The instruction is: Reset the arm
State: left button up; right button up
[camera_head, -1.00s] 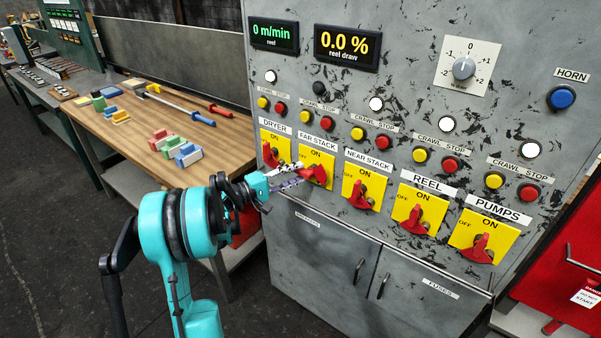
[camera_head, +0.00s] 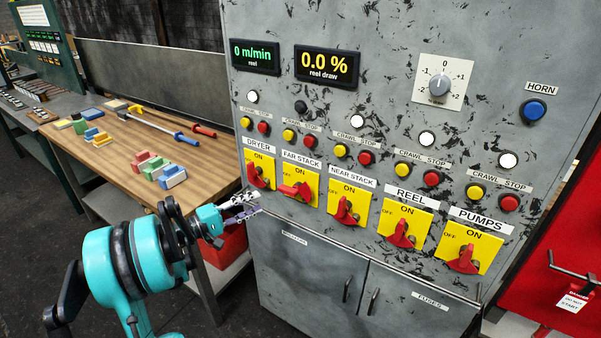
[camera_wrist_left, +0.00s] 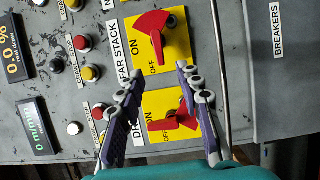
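My left gripper (camera_head: 243,207) is just below the DRYER switch in the head view, in front of the cabinet's left edge. In the left wrist view its two fingers (camera_wrist_left: 160,72) are spread with nothing between the tips. The red FAR STACK switch handle (camera_head: 294,190) points left, toward OFF; it also shows beyond the fingertips in the left wrist view (camera_wrist_left: 157,42). The red DRYER handle (camera_head: 255,177) points up toward ON, and the left wrist view shows it between the fingers, farther back (camera_wrist_left: 175,123). My right gripper is in neither view.
The grey control cabinet (camera_head: 390,75) fills the middle. NEAR STACK (camera_head: 346,212), REEL (camera_head: 402,234) and PUMPS (camera_head: 466,261) handles point up. A wooden bench (camera_head: 215,150) with coloured blocks and tools stands left. A red bin (camera_head: 228,245) sits below. Dark floor is open at lower left.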

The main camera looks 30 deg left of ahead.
pick_arm(q)
jog(key=s+d+f+m+g+y, duration=0.15)
jog(key=d+g, duration=0.25)
jog(key=d, duration=0.7)
jog(key=s+d+f+m+g, duration=0.1)
jog(key=d+m+g, duration=0.2)
jog(key=d, duration=0.8)
jog(key=s+d+f+m+g+y, duration=0.1)
jog(key=s+d+m+y, duration=0.2)
jog(key=s, duration=0.5)
jog(key=s+d+f+m+y, duration=0.2)
jog(key=s+d+m+y, duration=0.1)
jog(key=s, duration=0.5)
jog(key=shift+d+f+m+g+y, duration=0.35)
jog(key=shift+d+m, duration=0.35)
jog(key=shift+m, duration=0.45)
